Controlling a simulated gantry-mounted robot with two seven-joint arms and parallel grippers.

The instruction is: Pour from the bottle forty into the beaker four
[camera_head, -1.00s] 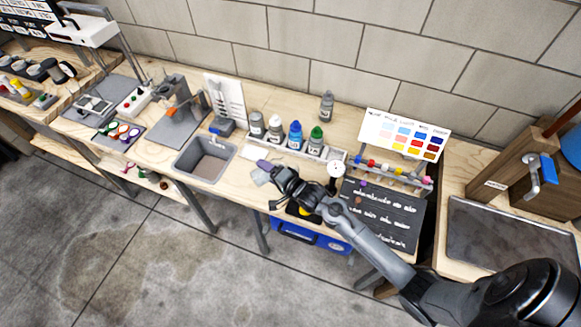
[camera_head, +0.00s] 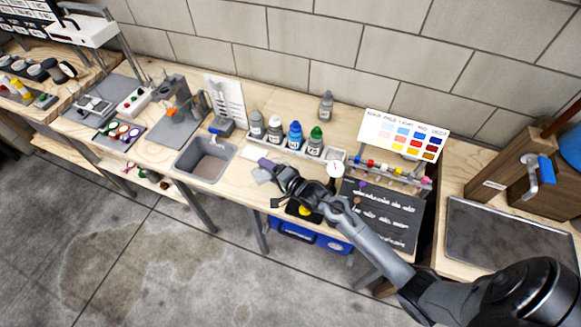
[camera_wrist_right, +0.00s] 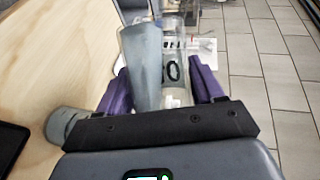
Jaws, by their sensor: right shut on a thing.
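My right gripper (camera_head: 264,168) is low over the front of the bench, right of the sink, with its purple fingers pointing left. In the right wrist view, the fingers (camera_wrist_right: 162,88) are shut about a clear bottle (camera_wrist_right: 174,72) with a dark zero-like mark; its full label cannot be read. A tall translucent grey vessel (camera_wrist_right: 141,58) overlaps the bottle's left side. Whether this is beaker four, and whether it touches the bottle, I cannot tell. A pale, glassy shape (camera_head: 260,177) shows by the fingertips in the head view. No pouring liquid can be made out. My left gripper is not in view.
A rack holds several bottles, including a blue one (camera_head: 295,135) and a green one (camera_head: 315,141). A lone grey bottle (camera_head: 326,105) stands behind. The sink (camera_head: 177,169) is left of my gripper. A black written board (camera_head: 390,222) lies right. A grey cylinder (camera_wrist_right: 62,124) is near my wrist.

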